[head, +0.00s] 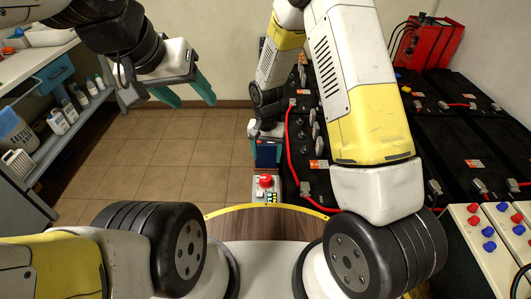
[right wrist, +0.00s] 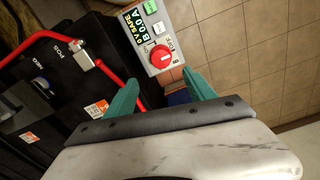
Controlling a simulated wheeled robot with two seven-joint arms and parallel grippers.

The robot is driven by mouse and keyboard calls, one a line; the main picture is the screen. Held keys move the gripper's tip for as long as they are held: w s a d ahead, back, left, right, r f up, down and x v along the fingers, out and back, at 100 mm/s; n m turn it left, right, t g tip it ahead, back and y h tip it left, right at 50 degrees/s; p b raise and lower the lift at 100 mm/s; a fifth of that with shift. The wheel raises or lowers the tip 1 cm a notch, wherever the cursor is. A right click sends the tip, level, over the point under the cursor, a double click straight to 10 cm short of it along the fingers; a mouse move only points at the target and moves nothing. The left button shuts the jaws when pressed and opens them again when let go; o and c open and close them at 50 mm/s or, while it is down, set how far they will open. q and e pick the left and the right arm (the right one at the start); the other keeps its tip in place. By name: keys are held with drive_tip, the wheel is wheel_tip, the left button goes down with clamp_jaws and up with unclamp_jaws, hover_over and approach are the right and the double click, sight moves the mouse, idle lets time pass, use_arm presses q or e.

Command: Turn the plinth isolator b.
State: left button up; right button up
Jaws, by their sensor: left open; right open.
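A red rotary knob (head: 265,181) sits on a light grey box (head: 258,197) low in the middle of the head view. In the right wrist view the red knob (right wrist: 161,55) is on the same grey panel (right wrist: 158,21), beside a dark label with pale letters and green and white tags. My right gripper (right wrist: 160,80) is open, its teal fingers apart and the knob beyond them, not between them. In the head view my right gripper (head: 267,136) is partly hidden by its size and angle. My left gripper (head: 196,103) is open and empty above the tiled floor.
Black batteries (head: 450,135) with red cables fill the right side. A red unit (head: 430,42) stands behind them. A dark blue object (head: 268,154) is by my right gripper. A shelf (head: 70,125) with bottles stands at left. The floor (head: 165,155) between is clear.

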sight(266, 177)
drive_tip(key=f, duration=1)
drive_tip(key=shift+s+a+f, duration=0.15)
drive_tip(key=shift+a+f, duration=0.05)
drive_tip(key=shift+f, duration=0.15)
drive_tip(key=shift+c, duration=0.2)
drive_tip(key=c, duration=1.3)
drive_tip(key=shift+c, duration=0.2)
